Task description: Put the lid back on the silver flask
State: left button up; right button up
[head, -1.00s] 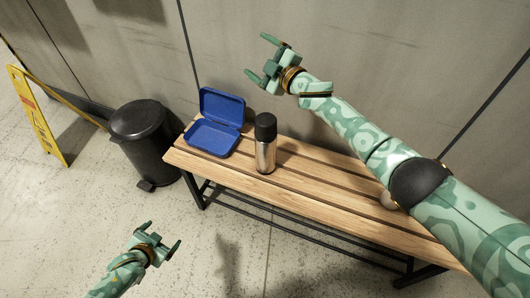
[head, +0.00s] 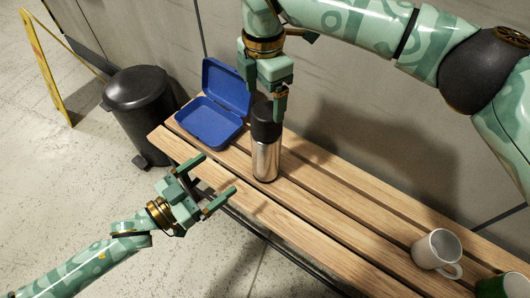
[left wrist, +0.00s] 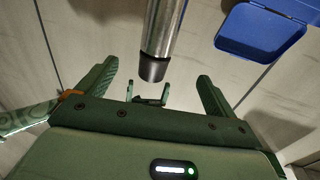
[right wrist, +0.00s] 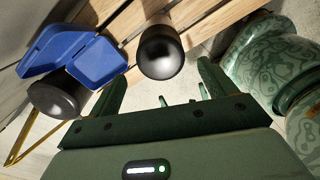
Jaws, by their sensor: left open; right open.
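The silver flask (head: 265,160) stands upright on the wooden bench. Its black lid (head: 266,122) shows on its top; how firmly it is seated cannot be told. The lid is also in the right wrist view (right wrist: 160,52), lined up with the gap between the fingers. The flask shows in the left wrist view (left wrist: 162,30) with its dark end ahead of the finger gap. My right gripper (head: 264,95) is open, pointing down close above the lid and partly covering it. My left gripper (head: 219,173) is open and empty, left of the flask near the bench's front edge.
An open blue box (head: 212,122) stands left of the flask, close to it. A white mug (head: 437,249) and a green one (head: 503,286) stand at the bench's right. A black bin (head: 140,105) is beyond the bench's left end. Bare bench (head: 345,225) lies between flask and mugs.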

aim_at(266, 139)
jog(key=shift+d, duration=0.2)
jog(key=shift+w, duration=0.1)
pick_arm(q)
jog(key=x, duration=1.6)
jog(key=shift+w+d, duration=0.2)
jog(key=shift+d, duration=0.1)
